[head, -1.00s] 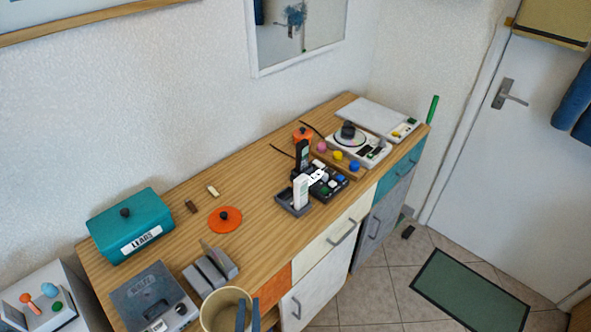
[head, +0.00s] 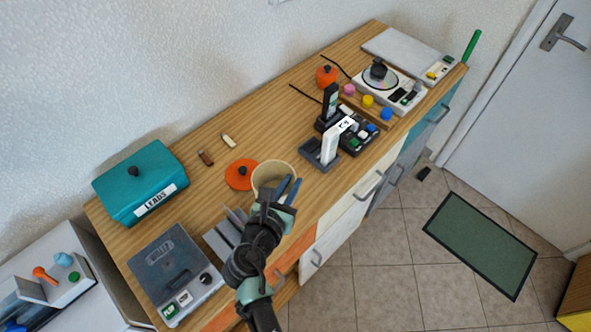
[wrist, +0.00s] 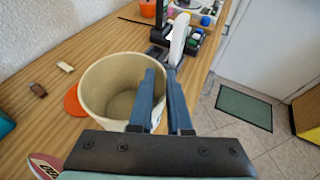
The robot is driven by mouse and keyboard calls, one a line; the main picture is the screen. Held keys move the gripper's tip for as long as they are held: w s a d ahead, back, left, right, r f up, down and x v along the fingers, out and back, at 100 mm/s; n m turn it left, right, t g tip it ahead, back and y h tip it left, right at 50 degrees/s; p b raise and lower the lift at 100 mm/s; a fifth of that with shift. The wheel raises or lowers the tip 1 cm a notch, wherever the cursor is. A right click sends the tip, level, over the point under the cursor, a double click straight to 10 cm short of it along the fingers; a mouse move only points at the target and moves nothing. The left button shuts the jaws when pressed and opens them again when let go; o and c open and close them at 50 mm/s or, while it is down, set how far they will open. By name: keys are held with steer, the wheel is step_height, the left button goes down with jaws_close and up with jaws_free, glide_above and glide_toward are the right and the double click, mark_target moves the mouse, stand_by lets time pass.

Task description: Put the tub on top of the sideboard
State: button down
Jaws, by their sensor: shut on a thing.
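The tub (head: 268,172) is cream, round and open at the top, and it looks empty inside in the wrist view (wrist: 98,88). My gripper (head: 288,188) is shut on the tub's right wall, with one blue finger inside the rim and one outside. The tub is upright over the front part of the wooden sideboard top (head: 215,185), just right of an orange lid. I cannot tell whether its base touches the wood. My arm and fingers hide part of its lower side.
Close to the tub are the orange disc lid (head: 241,174), a grey slotted holder (head: 222,238) and a grey cradle with a white handset (head: 330,145). A teal box (head: 140,182) and a grey device (head: 172,272) stand left. Bare wood lies behind, around the small sticks (head: 228,140).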

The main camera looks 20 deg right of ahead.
steer(key=shift+f+b, duration=0.55)
steer(key=shift+f, duration=2.2)
steer(key=shift+f, duration=0.2)
steer(key=c, duration=0.8)
jaws_free()
steer(key=shift+c, duration=0.2)
steer(key=shift+r, duration=0.15)
